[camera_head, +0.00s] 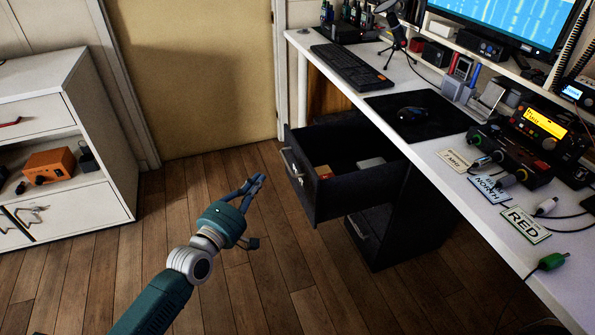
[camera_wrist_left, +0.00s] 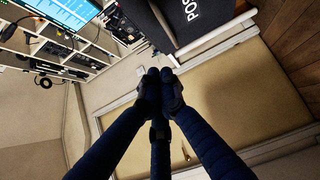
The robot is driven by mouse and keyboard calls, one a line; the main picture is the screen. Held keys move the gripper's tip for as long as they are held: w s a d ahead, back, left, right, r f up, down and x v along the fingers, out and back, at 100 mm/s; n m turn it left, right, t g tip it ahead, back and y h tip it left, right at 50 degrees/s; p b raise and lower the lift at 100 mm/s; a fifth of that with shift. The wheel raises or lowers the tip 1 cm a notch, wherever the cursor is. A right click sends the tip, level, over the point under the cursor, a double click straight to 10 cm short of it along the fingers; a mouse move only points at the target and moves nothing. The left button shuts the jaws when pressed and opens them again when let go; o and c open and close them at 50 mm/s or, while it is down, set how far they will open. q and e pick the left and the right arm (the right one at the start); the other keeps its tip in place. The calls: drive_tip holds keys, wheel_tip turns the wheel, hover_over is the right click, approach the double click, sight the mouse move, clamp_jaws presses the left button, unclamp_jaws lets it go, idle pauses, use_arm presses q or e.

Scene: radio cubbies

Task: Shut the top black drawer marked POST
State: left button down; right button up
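The top black drawer (camera_head: 326,203) is pulled out from the black cabinet (camera_head: 399,237) under the desk. Inside lie a brownish box and a pale item. Its front carries a light handle (camera_head: 291,163). The drawer front with the letters POST (camera_wrist_left: 192,12) shows at the top of the left wrist view, to the right of the fingertips. My left gripper (camera_head: 259,181) is just left of the drawer front in the head view, apart from it. Its fingers (camera_wrist_left: 159,76) meet with nothing visible between them. My right gripper is not in view.
A lower black drawer with a handle (camera_head: 358,229) looks shut. A white shelf unit (camera_head: 88,85) stands at left. The wooden floor (camera_head: 120,265) between is clear.

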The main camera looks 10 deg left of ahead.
use_arm(q)
drive_tip(key=b, duration=0.2)
approach(296, 148)
drive_tip(key=w+a, duration=0.3)
drive_tip(key=d, duration=0.1)
drive_tip(key=w+d, duration=0.1)
drive_tip(key=shift+w+d, duration=0.25)
drive_tip(key=shift+d, duration=0.15)
drive_tip(key=shift+w+d, duration=0.3)
drive_tip(key=shift+d, duration=0.2)
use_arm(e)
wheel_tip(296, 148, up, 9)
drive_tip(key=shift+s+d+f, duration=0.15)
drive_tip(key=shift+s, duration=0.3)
use_arm(q)
drive_tip(key=shift+d, duration=0.1)
